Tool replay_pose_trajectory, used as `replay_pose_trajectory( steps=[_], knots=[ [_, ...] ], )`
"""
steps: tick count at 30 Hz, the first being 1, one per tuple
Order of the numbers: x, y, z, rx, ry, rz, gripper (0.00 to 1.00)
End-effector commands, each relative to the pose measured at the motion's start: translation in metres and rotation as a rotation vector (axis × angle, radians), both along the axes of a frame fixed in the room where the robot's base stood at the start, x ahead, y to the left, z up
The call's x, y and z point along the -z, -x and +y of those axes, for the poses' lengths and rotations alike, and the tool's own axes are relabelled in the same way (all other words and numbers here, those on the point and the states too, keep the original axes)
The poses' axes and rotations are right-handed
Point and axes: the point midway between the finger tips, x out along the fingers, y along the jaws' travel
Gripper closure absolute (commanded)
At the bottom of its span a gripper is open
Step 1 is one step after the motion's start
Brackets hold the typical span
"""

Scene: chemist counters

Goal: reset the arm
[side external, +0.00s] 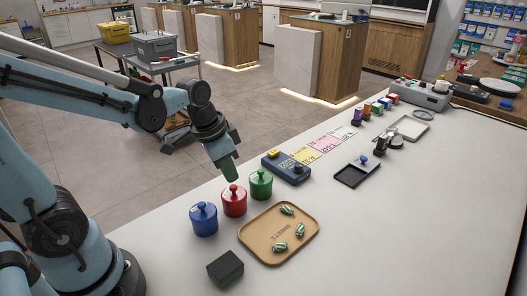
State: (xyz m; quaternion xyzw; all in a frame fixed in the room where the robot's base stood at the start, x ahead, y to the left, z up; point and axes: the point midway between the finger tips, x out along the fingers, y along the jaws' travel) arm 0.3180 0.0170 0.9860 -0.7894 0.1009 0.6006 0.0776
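My arm reaches in from the left over the counter. My gripper (229,170) points down above the red lidded pot (234,203), just clear of its knob or very near it. A dark green tip shows at its end. I cannot tell whether that is the fingers or a held thing, nor whether the fingers are open. A blue pot (204,221) stands to the left of the red one and a green pot (261,186) to the right, all with lids on.
A tan tray (259,245) holds three green striped sweets. A black and green sponge-like block (225,267) lies at the front. A blue device (287,167), coloured cards (329,143), and a black tray (351,176) lie farther back. The counter's right front (420,230) is clear.

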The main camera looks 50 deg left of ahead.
Motion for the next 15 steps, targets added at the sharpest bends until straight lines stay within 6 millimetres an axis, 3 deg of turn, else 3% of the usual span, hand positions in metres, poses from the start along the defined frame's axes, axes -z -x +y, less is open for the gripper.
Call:
replay_pose_trajectory(
  steps=[15],
  knots=[
    [0.014, 0.0, 0.0, 0.0, 0.0, 0.0, 1.0]
  ],
)
